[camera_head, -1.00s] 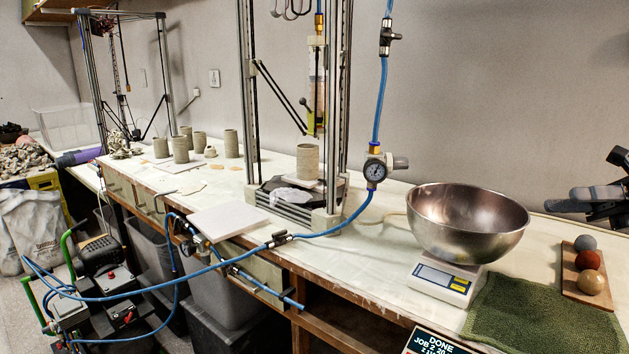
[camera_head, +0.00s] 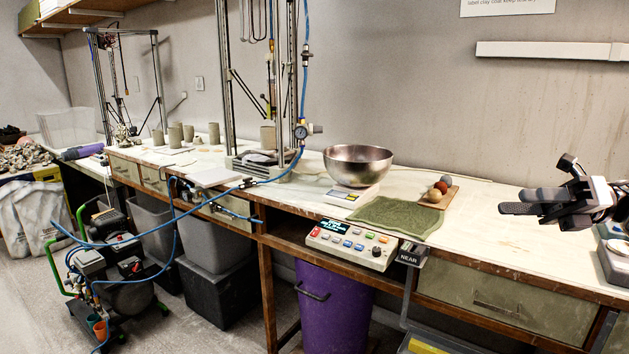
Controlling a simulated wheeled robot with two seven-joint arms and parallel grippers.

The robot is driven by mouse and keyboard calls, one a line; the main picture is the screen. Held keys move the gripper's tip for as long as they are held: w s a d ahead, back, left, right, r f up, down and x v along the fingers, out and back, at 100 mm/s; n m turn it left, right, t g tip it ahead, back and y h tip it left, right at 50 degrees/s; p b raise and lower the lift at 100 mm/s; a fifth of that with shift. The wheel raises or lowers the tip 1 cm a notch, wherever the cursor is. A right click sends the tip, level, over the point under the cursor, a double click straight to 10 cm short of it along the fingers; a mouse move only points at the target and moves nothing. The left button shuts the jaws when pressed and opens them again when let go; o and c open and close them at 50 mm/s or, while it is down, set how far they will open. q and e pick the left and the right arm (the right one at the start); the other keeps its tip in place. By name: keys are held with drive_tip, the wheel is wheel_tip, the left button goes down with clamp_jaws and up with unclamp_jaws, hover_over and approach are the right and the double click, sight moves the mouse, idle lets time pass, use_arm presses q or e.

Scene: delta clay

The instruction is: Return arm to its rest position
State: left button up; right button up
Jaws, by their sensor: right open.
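My right gripper (camera_head: 527,202) reaches in from the right edge, above the right part of the workbench (camera_head: 490,236). It is dark grey and black, its fingers point left, and it is open with nothing between them. It is apart from the bowl and the clay balls. My left gripper is not in view.
A steel bowl (camera_head: 357,164) stands on a white scale (camera_head: 350,196). A green cloth (camera_head: 397,216) and a small board with balls (camera_head: 437,194) lie beside it. A control box (camera_head: 351,245) is at the front edge. A clay printer frame (camera_head: 228,80) stands further left. Bench in front of the gripper is clear.

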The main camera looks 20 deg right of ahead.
drive_tip(key=w+a+f+m+t+y, duration=0.1)
drive_tip(key=w+a+f+m+t, duration=0.2)
drive_tip(key=w+a+f+m, duration=0.6)
drive_tip(key=s+a+f+m+t+h, duration=0.3)
drive_tip(key=a+f+m+t+h, duration=0.35)
drive_tip(key=a+f+m, duration=0.65)
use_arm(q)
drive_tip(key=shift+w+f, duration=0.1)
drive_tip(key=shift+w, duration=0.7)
use_arm(e)
drive_tip(key=s+a+f+m+g+h, duration=0.2)
drive_tip(key=s+a+f+m+h, duration=0.2)
drive_tip(key=s+f+m, duration=0.4)
drive_tip(key=s+a+f+m+g+h, duration=0.2)
drive_tip(key=s+a+f+m+h, duration=0.2)
drive_tip(key=s+f+m, duration=0.3)
drive_tip(key=s+a+m, duration=0.1)
drive_tip(key=s+m, duration=0.2)
drive_tip(key=s, duration=0.1)
drive_tip(key=shift+a+f, duration=0.35)
drive_tip(key=shift+a, duration=0.05)
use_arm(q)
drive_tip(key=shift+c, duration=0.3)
use_arm(e)
drive_tip(key=shift+h, duration=0.25)
drive_tip(key=shift+c, duration=0.4)
